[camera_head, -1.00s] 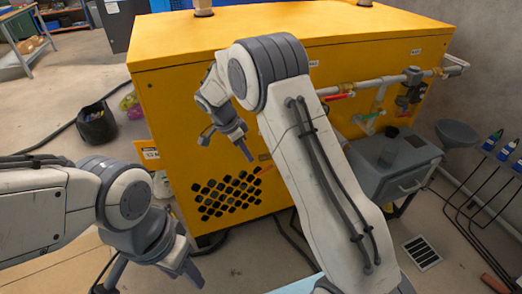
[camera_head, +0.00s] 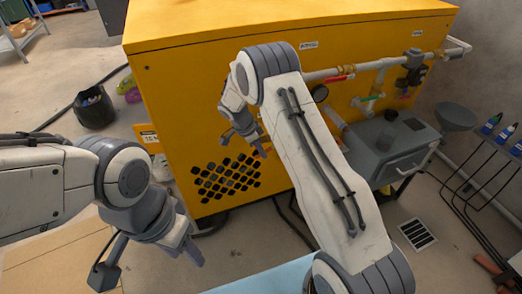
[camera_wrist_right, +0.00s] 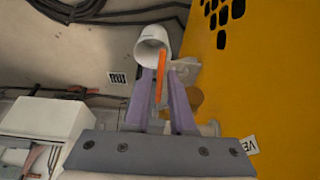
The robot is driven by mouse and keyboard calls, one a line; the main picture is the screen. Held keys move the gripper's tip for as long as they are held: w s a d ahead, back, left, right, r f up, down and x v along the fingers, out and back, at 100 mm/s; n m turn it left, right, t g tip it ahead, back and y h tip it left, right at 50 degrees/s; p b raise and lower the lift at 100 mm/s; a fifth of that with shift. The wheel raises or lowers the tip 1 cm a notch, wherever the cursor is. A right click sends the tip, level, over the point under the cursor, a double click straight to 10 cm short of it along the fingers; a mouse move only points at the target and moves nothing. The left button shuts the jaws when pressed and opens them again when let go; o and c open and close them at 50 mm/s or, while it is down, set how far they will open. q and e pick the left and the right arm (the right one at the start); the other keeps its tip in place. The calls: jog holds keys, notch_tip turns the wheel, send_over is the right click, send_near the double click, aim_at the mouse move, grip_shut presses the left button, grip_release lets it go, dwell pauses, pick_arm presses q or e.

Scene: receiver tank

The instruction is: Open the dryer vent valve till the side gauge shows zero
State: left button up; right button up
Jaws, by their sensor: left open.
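The yellow dryer cabinet (camera_head: 290,60) fills the middle of the head view. In the right wrist view an orange lever (camera_wrist_right: 159,88) lies between the purple fingers of my right gripper (camera_wrist_right: 164,85), nearer the left finger, with a gap to the right one. A white cup-shaped piece (camera_wrist_right: 152,48) is just beyond it. A partly seen label starting "VE" (camera_wrist_right: 249,145) is on the yellow panel. In the head view my right gripper (camera_head: 258,142) is in front of the cabinet's face. My left gripper (camera_head: 185,248) is open, low at left.
Pipes with a red-handled valve (camera_head: 338,78) and a green-handled valve (camera_head: 370,98) run along the cabinet's right. A grey box (camera_head: 385,150) stands below them. A black bucket (camera_head: 94,108) is on the floor at left. A floor drain (camera_head: 417,234) is at lower right.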

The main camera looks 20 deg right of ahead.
grip_shut()
dwell(1.4)
